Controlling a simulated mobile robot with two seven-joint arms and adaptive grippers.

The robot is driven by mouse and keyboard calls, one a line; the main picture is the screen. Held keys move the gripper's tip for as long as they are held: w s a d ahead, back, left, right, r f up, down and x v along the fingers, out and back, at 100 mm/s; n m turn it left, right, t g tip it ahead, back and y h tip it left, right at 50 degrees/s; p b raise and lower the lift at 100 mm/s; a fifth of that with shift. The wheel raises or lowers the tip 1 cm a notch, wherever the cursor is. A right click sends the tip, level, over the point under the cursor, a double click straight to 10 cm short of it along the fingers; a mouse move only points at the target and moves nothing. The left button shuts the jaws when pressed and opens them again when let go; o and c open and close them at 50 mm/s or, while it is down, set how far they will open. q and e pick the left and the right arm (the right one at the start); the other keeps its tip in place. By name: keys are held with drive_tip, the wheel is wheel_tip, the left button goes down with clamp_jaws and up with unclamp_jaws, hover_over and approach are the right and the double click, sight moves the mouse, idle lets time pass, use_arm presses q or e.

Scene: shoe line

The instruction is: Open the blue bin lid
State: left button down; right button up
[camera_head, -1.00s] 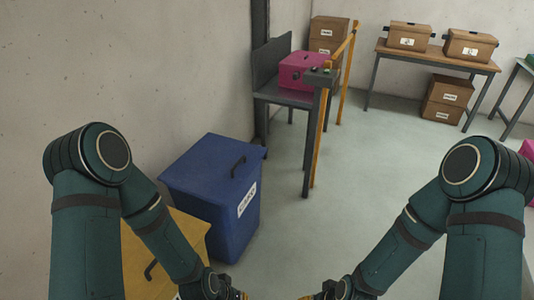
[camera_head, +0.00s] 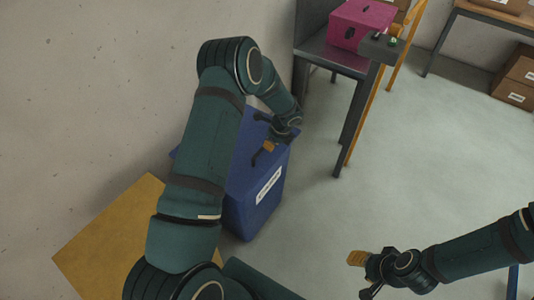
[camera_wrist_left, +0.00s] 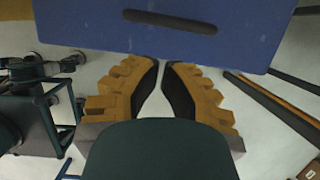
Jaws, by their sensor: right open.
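The blue bin (camera_head: 240,215) stands near the wall, its lid flat on top and a white label on its front. My left arm covers much of the lid in the head view. My left gripper (camera_head: 264,132) is over the lid's right part. Its fingers look apart and empty. In the left wrist view, the blue lid (camera_wrist_left: 90,25) fills the top, with a dark handle (camera_wrist_left: 170,21) near its edge. The fingers (camera_wrist_left: 162,75) appear just below that edge; contact cannot be told. My right gripper (camera_head: 358,275) is open and empty over the floor.
A yellow bin top (camera_head: 100,235) is beside the blue bin, partly behind my left arm. A grey table (camera_head: 330,55) with a pink box (camera_head: 362,24) stands behind, next to a yellow post. Brown boxes (camera_head: 515,80) are at the far right. The middle floor is clear.

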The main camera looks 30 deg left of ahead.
sight(264, 159)
use_arm(q)
drive_tip(key=b+x, duration=0.2)
drive_tip(key=x, duration=0.7)
drive_tip(key=shift+w+a+f, duration=0.1)
drive_tip(key=shift+a+f, duration=0.1)
drive_tip(key=shift+f, duration=0.15)
use_arm(e)
drive_tip(key=shift+w+f, duration=0.2)
drive_tip(key=shift+f, duration=0.85)
use_arm(q)
drive_tip(key=shift+r, duration=0.1)
